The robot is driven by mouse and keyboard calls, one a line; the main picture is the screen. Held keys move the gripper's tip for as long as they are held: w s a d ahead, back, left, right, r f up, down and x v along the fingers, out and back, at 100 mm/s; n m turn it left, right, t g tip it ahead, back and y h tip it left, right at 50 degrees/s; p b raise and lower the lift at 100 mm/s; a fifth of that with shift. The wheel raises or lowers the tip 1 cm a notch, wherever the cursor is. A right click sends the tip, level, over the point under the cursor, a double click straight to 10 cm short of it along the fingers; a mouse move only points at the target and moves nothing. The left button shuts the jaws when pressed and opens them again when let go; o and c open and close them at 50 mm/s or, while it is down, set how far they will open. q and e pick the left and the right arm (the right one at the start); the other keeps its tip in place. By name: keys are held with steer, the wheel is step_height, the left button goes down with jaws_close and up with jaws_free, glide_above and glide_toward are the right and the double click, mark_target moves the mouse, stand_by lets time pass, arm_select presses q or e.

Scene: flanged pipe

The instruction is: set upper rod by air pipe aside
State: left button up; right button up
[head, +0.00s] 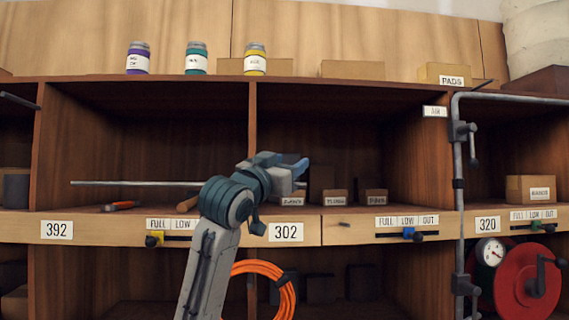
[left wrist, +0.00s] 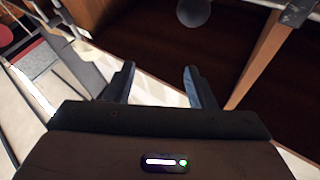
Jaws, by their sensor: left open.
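The grey air pipe (head: 458,200) runs upright at the right of the head view, bends right near the top, and has an AIR label (head: 435,111) beside it. A dark upper clamp (head: 461,131) grips it, with a short upright rod (head: 473,150) hanging at its right side. A lower clamp (head: 464,285) is near the bottom. My left gripper (head: 296,168) is in front of the middle shelf, well left of the pipe, pointing right. In the left wrist view its fingers (left wrist: 158,85) are apart with nothing between them. My right gripper is not in view.
A long thin rod (head: 130,183) crosses the left bay behind my arm. Small boxes (head: 335,197) stand on the shelf, jars (head: 196,58) on top. An orange hose coil (head: 288,298) hangs below. A red reel (head: 527,283) and gauge (head: 490,251) are beside the pipe.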

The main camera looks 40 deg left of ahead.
arm_select(q)
steer(key=s+d, duration=0.6)
steer(key=s, duration=0.1)
steer(key=shift+r+b, duration=0.3)
steer(key=shift+r, duration=0.15)
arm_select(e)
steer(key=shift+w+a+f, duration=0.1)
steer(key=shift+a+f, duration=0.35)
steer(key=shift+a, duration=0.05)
arm_select(q)
steer(key=shift+w, duration=0.1)
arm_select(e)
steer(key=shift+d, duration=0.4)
